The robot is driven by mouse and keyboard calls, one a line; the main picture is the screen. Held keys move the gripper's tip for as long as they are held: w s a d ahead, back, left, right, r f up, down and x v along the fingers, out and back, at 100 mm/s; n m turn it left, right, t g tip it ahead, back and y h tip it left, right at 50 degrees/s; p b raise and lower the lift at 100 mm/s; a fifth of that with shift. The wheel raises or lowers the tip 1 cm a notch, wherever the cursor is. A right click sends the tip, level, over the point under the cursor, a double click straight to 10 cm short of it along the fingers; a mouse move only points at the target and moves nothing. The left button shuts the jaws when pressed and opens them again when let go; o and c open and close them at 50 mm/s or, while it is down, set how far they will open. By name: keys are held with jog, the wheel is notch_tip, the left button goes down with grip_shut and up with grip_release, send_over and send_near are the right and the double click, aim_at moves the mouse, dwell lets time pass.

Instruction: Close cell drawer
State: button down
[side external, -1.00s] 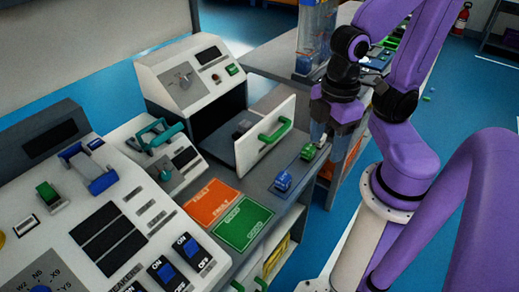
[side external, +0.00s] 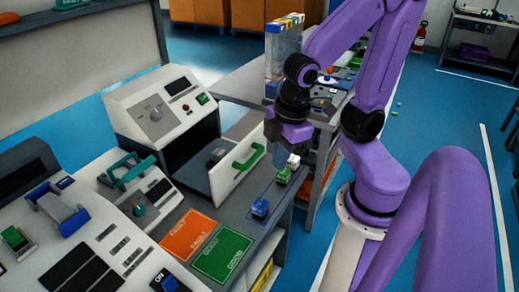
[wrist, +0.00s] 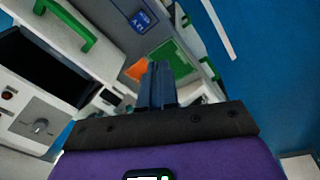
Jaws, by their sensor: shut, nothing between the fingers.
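The cell drawer (side external: 226,185) stands pulled out of the white test cell (side external: 150,108), with a dark object (side external: 217,155) inside. Its white front carries a green handle (side external: 248,160). The handle also shows at the upper left of the wrist view (wrist: 66,20). My gripper (side external: 279,157) is shut and empty, pointing down just right of the drawer front in the side view. It looks close to the handle's right end, but whether they touch is unclear. In the wrist view the closed fingers (wrist: 160,82) are clear of the handle.
A blue block (side external: 260,207) and a green block (side external: 284,175) sit on the bench in front of the drawer, the green one just below my gripper. An orange panel (side external: 188,236) and a green panel (side external: 222,254) lie nearer the camera. Blue floor is open at right.

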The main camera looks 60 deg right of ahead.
jog(key=w+d+f+t+h, duration=0.1)
jog(key=w+d+t, duration=0.1)
jog(key=w+d, duration=0.45)
jog(key=w+d+f+t, duration=0.15)
jog(key=w+d, duration=0.25)
jog(key=w, duration=0.5)
jog(key=w+d+f+n+t, duration=0.1)
jog(key=w+d+f+n, duration=0.15)
jog(key=d, duration=0.75)
jog(key=s+d+f+n+y, duration=0.2)
jog(key=s+d+f+y, duration=0.3)
jog(key=s+d, duration=0.45)
jog(key=x, duration=0.3)
jog(key=s+a+x, duration=0.1)
jog(key=x, duration=0.5)
jog(key=shift+s+a+f, duration=0.1)
jog(key=shift+s+a, duration=0.1)
jog(key=shift+a, duration=0.2)
jog(key=w, duration=0.3)
jog(key=shift+f, duration=0.2)
jog(key=shift+w, duration=0.7)
